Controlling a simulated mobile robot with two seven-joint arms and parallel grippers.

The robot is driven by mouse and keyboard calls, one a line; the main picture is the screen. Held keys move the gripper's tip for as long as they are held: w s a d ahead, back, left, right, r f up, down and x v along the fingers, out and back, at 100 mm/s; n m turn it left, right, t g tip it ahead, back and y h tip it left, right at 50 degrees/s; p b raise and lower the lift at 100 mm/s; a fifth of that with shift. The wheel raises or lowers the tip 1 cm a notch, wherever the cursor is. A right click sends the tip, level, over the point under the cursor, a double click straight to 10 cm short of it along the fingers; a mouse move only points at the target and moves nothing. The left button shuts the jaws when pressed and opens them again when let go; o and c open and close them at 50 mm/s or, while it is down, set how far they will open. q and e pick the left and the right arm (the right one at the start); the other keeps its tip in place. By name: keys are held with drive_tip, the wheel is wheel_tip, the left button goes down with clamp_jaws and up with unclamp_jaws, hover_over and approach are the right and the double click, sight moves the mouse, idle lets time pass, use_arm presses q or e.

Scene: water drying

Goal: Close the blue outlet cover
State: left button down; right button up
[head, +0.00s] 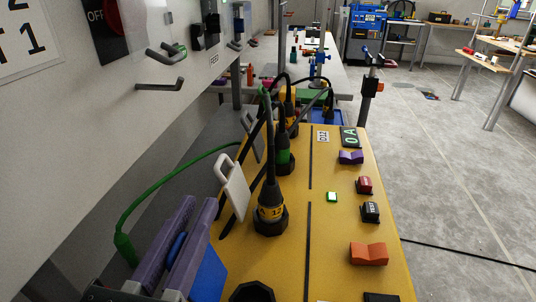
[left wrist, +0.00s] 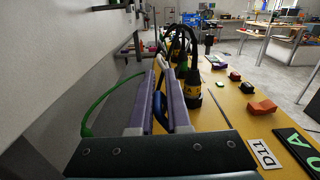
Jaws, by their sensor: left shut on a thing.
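The blue outlet cover (head: 211,277) stands raised and tilted at the left side of the yellow panel (head: 335,270), partly hidden behind my left gripper. My left gripper (head: 201,207) comes in from the lower left with two long purple fingers. They are shut on a blue part of the cover, which shows between them. In the left wrist view a blue piece (left wrist: 159,106) also shows between the two fingers (left wrist: 160,75). A black octagonal socket (head: 252,292) is partly in view at the bottom, right of the cover. My right gripper is not in view.
A raised white cover (head: 233,190) and a black plug with a yellow band (head: 270,205) stand just beyond my gripper. A green cable (head: 165,172) curves along the left, beside the grey wall. Orange (head: 369,254), black and red blocks sit along the panel's right side.

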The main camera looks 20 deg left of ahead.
use_arm(q)
drive_tip(key=shift+w+d+m, duration=0.2)
drive_tip(key=shift+d+m, duration=0.45)
drive_tip(key=shift+d, duration=0.1)
drive_tip(key=shift+w+d+m, duration=0.15)
drive_tip(key=shift+d+m, duration=0.55)
drive_tip(key=shift+d, duration=0.05)
drive_tip(key=shift+w+d+m, duration=0.2)
drive_tip(key=shift+d+m, duration=0.45)
drive_tip(key=shift+d, duration=0.1)
drive_tip(key=c, duration=1)
unclamp_jaws()
drive_tip(key=shift+r, duration=0.1)
drive_tip(key=shift+o, duration=0.2)
